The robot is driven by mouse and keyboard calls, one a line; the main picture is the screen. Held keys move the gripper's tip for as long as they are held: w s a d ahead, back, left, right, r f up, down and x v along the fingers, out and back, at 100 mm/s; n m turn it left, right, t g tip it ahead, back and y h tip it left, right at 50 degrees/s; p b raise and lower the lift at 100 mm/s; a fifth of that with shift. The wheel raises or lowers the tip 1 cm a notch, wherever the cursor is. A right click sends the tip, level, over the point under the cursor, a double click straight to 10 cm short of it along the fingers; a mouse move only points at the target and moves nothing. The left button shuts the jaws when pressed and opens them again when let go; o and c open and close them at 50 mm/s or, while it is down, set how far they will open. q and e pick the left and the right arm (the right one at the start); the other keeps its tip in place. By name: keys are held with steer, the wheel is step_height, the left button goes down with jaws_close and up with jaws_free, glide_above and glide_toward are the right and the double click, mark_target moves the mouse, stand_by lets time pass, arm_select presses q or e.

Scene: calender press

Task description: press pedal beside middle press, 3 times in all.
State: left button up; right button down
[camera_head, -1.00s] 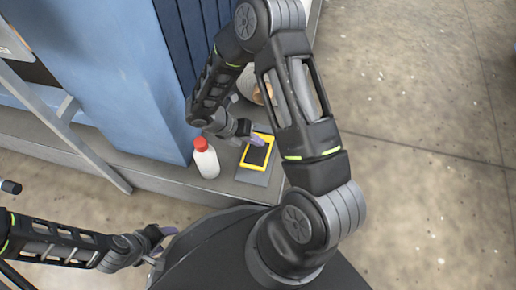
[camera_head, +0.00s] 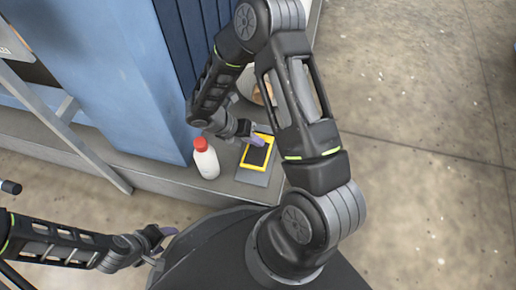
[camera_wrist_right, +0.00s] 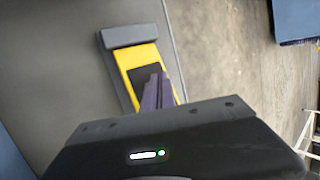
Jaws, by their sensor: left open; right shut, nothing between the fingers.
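The pedal (camera_head: 257,155) is a yellow frame with a black pad on a grey base, on the grey ledge beside the blue press (camera_head: 120,75). It also shows in the right wrist view (camera_wrist_right: 136,58). My right gripper (camera_head: 258,141) is shut and empty, with its purple fingertips at the far end of the pad. In the right wrist view the fingertips (camera_wrist_right: 157,88) overlap the black pad; I cannot tell whether they touch it. My left gripper (camera_head: 162,243) is open and empty at the lower left, away from the pedal.
A white bottle with a red cap (camera_head: 206,160) stands on the ledge just left of the pedal. A round object (camera_head: 259,92) is partly hidden behind my right arm. A grey slanted brace (camera_head: 70,130) stands at the left. The concrete floor (camera_head: 430,150) at the right is clear.

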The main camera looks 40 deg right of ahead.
mark_target(258, 150)
steer(key=shift+f, duration=0.1)
stand_by(0.6)
steer(key=shift+s+f, duration=0.1)
steer(key=shift+f, duration=0.2)
steer(key=shift+s+a+f+b, duration=0.2)
steer(key=shift+f+b, duration=0.25)
steer(key=shift+f, duration=0.2)
steer(key=shift+s+a+f+b, duration=0.1)
steer(key=shift+a+f+b, duration=0.1)
steer(key=shift+f+b, duration=0.35)
stand_by(1.4)
steer(key=shift+w+d+r+p, duration=0.15)
steer(key=shift+r+p, duration=0.4)
steer(key=shift+w+d+r+p, duration=0.1)
steer(key=shift+r+p, duration=0.45)
steer(key=shift+p, duration=0.05)
steer(key=shift+w+d+r+p, duration=0.15)
steer(key=shift+r+p, duration=0.4)
steer(key=shift+w+d+r+p, duration=0.15)
steer(key=shift+d+r+p, duration=0.05)
steer(key=shift+r+p, duration=0.55)
steer(key=shift+w+d+r+p, duration=0.15)
steer(key=shift+d+r+p, duration=0.05)
steer(key=shift+r+p, duration=0.55)
steer(key=shift+w+d+r+p, duration=0.2)
steer(key=shift+r+p, duration=0.4)
steer(key=shift+r, duration=0.3)
